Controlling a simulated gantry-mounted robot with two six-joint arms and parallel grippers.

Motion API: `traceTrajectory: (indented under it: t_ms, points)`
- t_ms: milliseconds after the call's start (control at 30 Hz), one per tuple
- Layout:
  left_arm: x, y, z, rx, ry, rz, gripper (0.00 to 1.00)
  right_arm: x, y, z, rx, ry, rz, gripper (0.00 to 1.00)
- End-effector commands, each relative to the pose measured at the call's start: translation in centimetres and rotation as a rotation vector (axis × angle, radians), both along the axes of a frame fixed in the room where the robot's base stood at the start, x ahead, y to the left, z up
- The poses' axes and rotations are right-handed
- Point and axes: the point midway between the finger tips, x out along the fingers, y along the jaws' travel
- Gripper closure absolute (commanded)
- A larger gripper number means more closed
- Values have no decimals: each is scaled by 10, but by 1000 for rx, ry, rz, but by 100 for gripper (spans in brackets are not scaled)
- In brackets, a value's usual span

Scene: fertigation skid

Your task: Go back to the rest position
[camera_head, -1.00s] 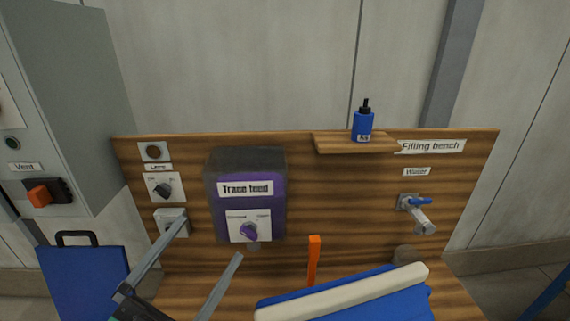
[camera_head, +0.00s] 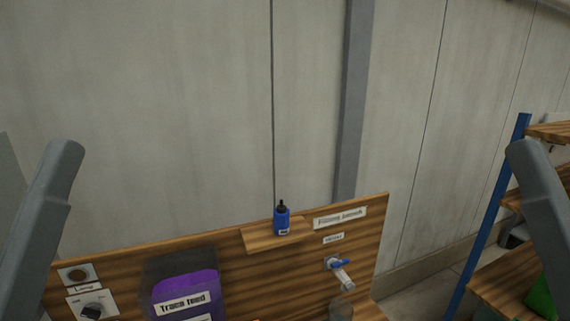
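My two grey arms stand raised at the picture's sides in the head view, one at the left edge and one at the right edge. Only arm links show. Neither gripper is in view, so I cannot see whether the fingers are open or shut, or hold anything.
A blue bottle (camera_head: 282,221) stands on a small wooden shelf (camera_head: 256,240). The purple Trace feed box (camera_head: 186,286), a lamp switch (camera_head: 92,309) and a blue-handled water tap (camera_head: 340,270) are on the panel. A blue-posted rack (camera_head: 488,222) stands at right.

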Motion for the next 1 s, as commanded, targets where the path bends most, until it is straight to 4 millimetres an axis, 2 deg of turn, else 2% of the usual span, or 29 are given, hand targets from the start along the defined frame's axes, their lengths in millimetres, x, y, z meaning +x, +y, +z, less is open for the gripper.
traceTrajectory:
  t_ms: [33, 100, 200, 300, 433, 1000]
  points:
    - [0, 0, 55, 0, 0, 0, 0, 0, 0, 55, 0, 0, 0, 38]
    - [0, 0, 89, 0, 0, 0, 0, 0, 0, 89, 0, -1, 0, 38]
    - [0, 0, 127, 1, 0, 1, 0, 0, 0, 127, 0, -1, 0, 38]
    - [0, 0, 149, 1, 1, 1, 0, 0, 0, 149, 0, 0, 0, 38]
    - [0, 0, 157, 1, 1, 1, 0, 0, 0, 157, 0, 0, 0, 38]
    - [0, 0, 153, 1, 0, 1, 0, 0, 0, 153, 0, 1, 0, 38]
